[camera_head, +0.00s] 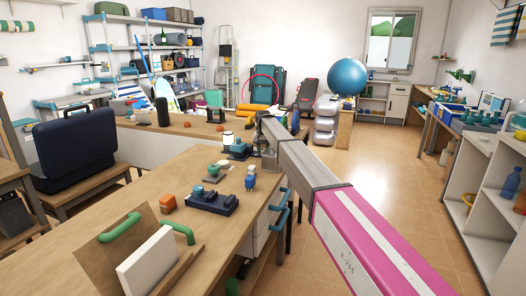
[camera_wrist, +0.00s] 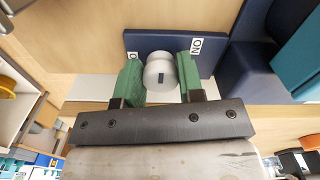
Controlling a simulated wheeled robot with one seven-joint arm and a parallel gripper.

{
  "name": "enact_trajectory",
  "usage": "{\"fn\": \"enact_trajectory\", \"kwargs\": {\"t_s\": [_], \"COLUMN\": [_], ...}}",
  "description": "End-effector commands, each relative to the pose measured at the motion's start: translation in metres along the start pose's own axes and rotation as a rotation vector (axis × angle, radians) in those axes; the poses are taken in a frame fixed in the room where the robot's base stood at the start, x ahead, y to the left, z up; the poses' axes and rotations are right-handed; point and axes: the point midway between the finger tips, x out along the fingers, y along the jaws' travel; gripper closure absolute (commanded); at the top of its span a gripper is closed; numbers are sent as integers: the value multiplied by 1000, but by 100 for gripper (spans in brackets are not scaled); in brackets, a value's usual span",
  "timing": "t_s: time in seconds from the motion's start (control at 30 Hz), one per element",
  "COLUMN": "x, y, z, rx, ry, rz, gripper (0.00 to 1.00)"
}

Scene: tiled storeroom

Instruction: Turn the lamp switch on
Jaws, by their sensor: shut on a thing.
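In the wrist view, a pale grey round knob (camera_wrist: 159,66) with a small dark mark stands on a dark blue switch plate (camera_wrist: 215,58). The plate bears an upside-down "ON" label (camera_wrist: 196,46) to the right of the knob. Another label (camera_wrist: 132,55) to its left is partly hidden by a finger. My gripper (camera_wrist: 160,80) has its two green fingers shut on the knob, one on each side. In the head view my gripper (camera_head: 268,158) is low at the wooden counter's far part; the knob cannot be made out there.
The tiled floor (camera_head: 400,150) to the right is clear.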

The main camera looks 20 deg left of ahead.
Motion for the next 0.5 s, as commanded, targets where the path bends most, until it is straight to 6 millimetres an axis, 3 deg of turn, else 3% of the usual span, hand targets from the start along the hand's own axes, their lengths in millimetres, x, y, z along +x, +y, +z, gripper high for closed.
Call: {"fn": "enact_trajectory", "kwargs": {"t_s": [0.37,0.4,0.47,0.5], "x": [-1,-1,-1,-1], "y": [0,0,0,0], "z": [0,0,0,0], "rx": [7,7,6,6], "ry": [1,1,1,1], "rz": [-1,-1,-1,-1], "gripper": [88,62,42,39]}}
